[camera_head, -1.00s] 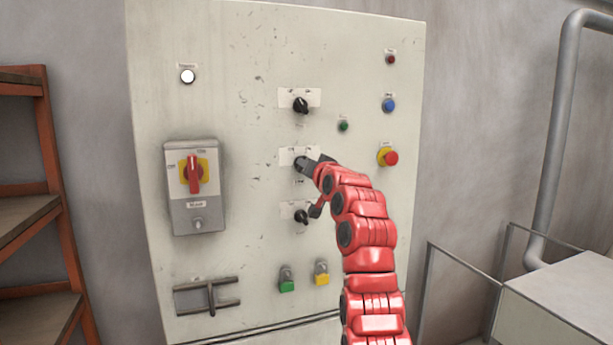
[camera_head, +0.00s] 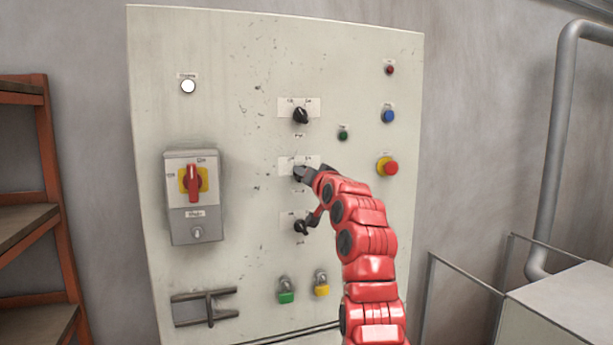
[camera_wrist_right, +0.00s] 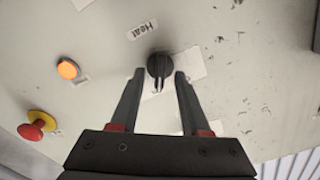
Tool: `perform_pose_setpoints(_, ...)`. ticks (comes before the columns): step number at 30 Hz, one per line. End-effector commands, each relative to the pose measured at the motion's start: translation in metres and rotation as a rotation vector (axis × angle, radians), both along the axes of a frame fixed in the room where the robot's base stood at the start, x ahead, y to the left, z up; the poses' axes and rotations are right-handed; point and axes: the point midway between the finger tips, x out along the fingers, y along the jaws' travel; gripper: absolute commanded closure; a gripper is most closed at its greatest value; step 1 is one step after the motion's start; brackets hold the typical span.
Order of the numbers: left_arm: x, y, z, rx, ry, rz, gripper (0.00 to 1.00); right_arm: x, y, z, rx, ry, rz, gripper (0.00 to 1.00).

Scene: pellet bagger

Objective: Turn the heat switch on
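The heat switch is a black rotary knob (camera_wrist_right: 159,66) on the panel, with a "Heat" label (camera_wrist_right: 142,29) beside it in the right wrist view. Its ridge looks roughly upright there. My right gripper (camera_wrist_right: 157,76) is open, with its two fingertips on either side of the knob; I cannot tell whether they touch it. In the head view my right gripper (camera_head: 305,174) is at the middle of three black knobs in a column and mostly hides that knob. My left gripper is not in view.
Black knobs sit above (camera_head: 300,116) and below (camera_head: 301,227). A red mushroom button (camera_head: 390,168) is to the right. A lit orange lamp (camera_wrist_right: 67,69) is near the heat knob. A red-handled isolator box (camera_head: 195,198) is at left. Orange shelving (camera_head: 55,180) stands further left.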

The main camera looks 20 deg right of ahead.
Motion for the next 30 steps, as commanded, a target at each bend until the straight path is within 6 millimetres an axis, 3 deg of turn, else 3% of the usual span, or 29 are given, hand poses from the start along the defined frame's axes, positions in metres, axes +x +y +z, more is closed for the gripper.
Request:
perform_pose_setpoints(11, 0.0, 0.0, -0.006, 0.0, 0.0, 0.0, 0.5, -0.015, -0.001, -0.002, 0.0, 0.0, 0.0, 0.54)
perform_pose_setpoints(20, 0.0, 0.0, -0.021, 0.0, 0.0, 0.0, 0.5, -0.064, -0.003, -0.003, -0.003, -0.004, -0.002, 0.54)
perform_pose_setpoints(30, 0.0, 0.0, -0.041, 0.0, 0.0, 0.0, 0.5, -0.136, -0.006, -0.001, -0.003, -0.007, -0.003, 0.54)
